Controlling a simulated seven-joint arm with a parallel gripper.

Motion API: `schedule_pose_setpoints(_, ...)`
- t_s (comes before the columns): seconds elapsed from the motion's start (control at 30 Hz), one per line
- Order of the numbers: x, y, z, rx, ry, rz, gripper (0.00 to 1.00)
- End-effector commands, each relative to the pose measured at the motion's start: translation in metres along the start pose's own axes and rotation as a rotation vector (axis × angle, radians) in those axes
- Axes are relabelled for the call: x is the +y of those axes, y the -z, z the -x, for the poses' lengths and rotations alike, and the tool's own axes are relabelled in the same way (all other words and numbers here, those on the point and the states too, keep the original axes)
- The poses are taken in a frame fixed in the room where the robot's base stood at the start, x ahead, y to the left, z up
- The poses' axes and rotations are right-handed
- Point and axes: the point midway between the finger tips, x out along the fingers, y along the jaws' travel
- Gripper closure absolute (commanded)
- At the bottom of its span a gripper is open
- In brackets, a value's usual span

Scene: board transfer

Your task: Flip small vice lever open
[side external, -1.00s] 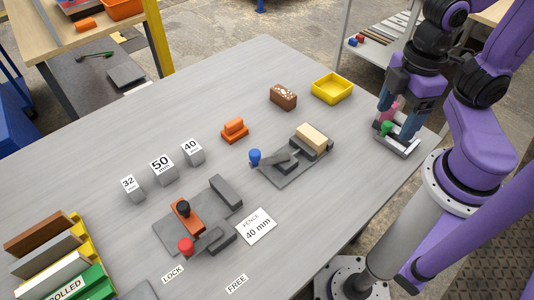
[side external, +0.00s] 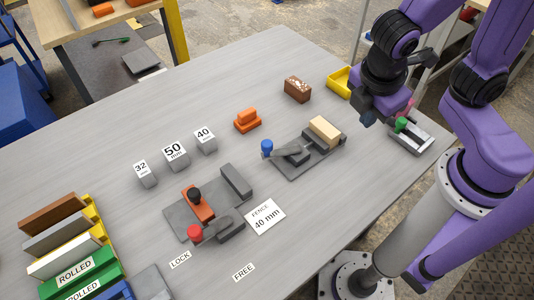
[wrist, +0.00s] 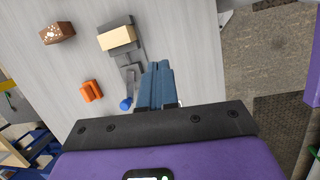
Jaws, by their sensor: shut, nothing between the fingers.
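The small vice (side external: 296,166) is a dark grey base with a lever ending in a blue knob (side external: 267,147). A pale wood block (side external: 324,130) sits at its far right end. The lever lies low across the base, knob to the left. My gripper (side external: 367,119) is above the table to the right of the vice, apart from it. In the wrist view, its blue-grey fingers (wrist: 158,84) are closed together and empty. They hide part of the vice there; the wood block (wrist: 117,38) and blue knob (wrist: 126,104) show beside them.
A larger vice (side external: 180,222) with a red knob stands front left. An orange piece (side external: 247,121), a brown speckled block (side external: 298,88) and a yellow tray (side external: 336,81) lie behind. A grey holder (side external: 420,140) with green and pink items stands right. Bare table surrounds the small vice.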

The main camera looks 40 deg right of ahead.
Motion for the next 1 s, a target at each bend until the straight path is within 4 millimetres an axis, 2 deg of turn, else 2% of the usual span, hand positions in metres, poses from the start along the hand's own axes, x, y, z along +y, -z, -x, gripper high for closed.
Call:
schedule_pose_setpoints(0.03, 0.004, 0.013, -0.002, -0.038, -0.024, 0.054, 1.0)
schedule_pose_setpoints(0.23, 0.018, 0.061, -0.009, -0.178, -0.125, 0.248, 1.0)
schedule_pose_setpoints(0.47, 0.023, 0.119, -0.018, -0.338, -0.248, 0.468, 1.0)
schedule_pose_setpoints(0.8, 0.011, 0.204, -0.036, -0.559, -0.435, 0.765, 1.0)
schedule_pose_setpoints(1.0, 0.001, 0.232, -0.043, -0.636, -0.507, 0.864, 1.0)
